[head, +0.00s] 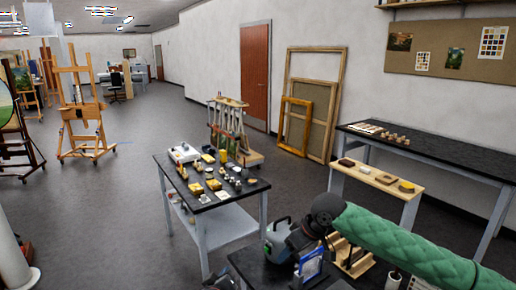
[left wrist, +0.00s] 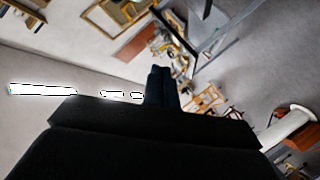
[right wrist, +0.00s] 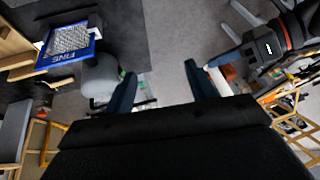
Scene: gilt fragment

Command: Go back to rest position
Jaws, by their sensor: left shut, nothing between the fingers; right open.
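My left gripper (left wrist: 160,72) is shut and empty in the left wrist view, its two dark fingers together in the air. My right gripper (right wrist: 158,84) is open in the right wrist view, with nothing between its fingers. The floor and a rounded grey-green canister (right wrist: 101,74) show past its fingertips. In the head view a green quilted sleeve comes in from the right and ends in dark parts near the front table; I cannot make out fingertips there.
A blue-framed item marked FINE (right wrist: 69,45) is beside the canister; the blue frame also shows in the head view (head: 312,268). A small table (head: 242,192) with many small items stands ahead. A long black bench (head: 440,150) is at right. Easels (head: 85,105) stand at left; open floor lies between.

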